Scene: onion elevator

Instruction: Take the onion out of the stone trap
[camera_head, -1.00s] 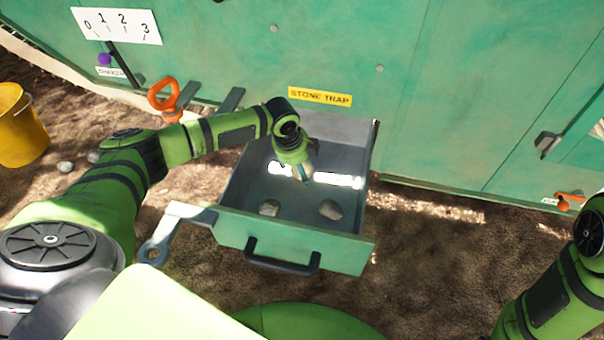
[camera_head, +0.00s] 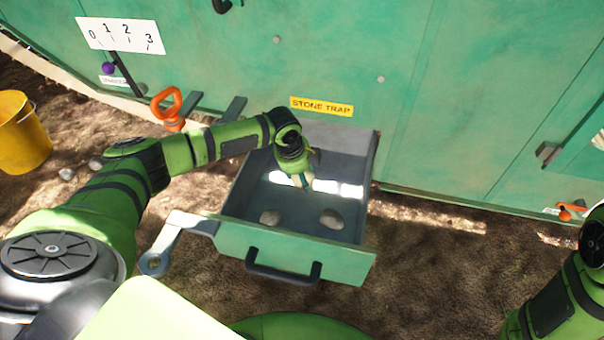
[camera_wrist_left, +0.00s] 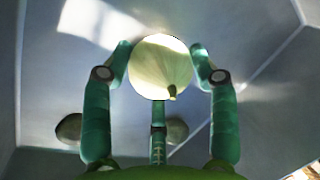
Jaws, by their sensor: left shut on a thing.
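The stone trap is an open drawer with a green front (camera_head: 295,255) and grey inside walls, under a yellow "STONE TRAP" label (camera_head: 321,106). My left gripper (camera_head: 303,181) is over the inside of the drawer. In the left wrist view my left gripper (camera_wrist_left: 160,72) is shut on a pale, round onion (camera_wrist_left: 160,66), with green fingers on both sides of it. In the head view the onion is mostly hidden by the gripper. Two stones, one at left (camera_head: 270,217) and one at right (camera_head: 332,219), lie on the drawer floor. My right gripper is out of view.
The green machine wall (camera_head: 440,90) rises behind the drawer. A grey lever (camera_head: 170,240) is at the drawer's left front corner. An orange handle (camera_head: 167,108) stands behind left. A yellow bucket (camera_head: 20,135) is at far left. Bare ground lies right of the drawer.

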